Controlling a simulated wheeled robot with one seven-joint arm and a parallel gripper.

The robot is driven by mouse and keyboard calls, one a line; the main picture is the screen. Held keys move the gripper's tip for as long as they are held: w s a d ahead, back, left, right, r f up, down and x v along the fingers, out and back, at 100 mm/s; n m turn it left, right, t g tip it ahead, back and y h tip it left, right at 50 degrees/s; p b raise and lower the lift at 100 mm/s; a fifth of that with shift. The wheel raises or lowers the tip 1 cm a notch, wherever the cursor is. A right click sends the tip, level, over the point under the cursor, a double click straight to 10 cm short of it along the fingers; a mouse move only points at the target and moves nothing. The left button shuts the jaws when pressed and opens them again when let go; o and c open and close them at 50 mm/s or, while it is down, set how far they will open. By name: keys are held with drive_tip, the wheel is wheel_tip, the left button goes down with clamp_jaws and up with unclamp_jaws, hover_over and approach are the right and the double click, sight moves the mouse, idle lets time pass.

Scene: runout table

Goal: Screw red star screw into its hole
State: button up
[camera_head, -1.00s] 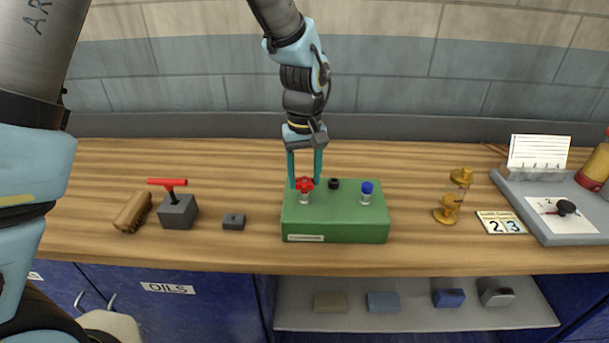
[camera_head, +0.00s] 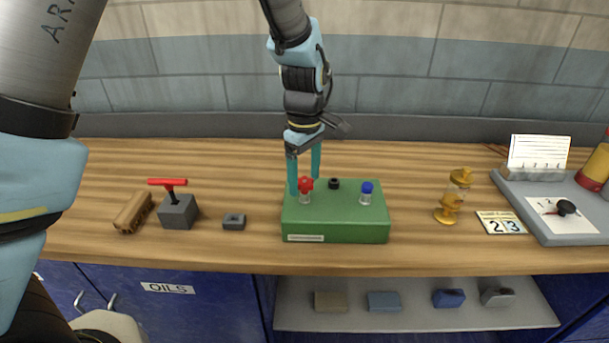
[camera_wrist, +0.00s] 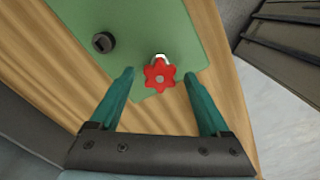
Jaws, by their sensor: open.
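The red star screw (camera_head: 306,185) stands upright on a silver shank in the left part of the green block (camera_head: 335,229). In the wrist view the red star head (camera_wrist: 160,75) shows ahead of the fingertips, roughly midway between them. My gripper (camera_head: 304,184) is open, its two teal fingers pointing down around or just behind the screw's head. I cannot tell whether a finger touches it. In the wrist view the fingers (camera_wrist: 158,78) are wide apart with nothing held. The screw's hole is hidden under the screw.
A grey block with a red T-handle (camera_head: 177,210), a brown ribbed piece (camera_head: 133,213) and a small grey block (camera_head: 234,221) lie left. A brass piece (camera_head: 453,197) stands right.

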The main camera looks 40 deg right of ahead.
drive_tip(key=n, duration=0.5)
drive_tip(key=shift+n, duration=0.4)
drive_tip(key=n, duration=1.1)
drive_tip(key=shift+n, duration=0.3)
drive_tip(key=n, duration=0.4)
drive_tip(key=shift+n, duration=0.4)
drive_tip(key=shift+c, duration=0.2)
clamp_jaws()
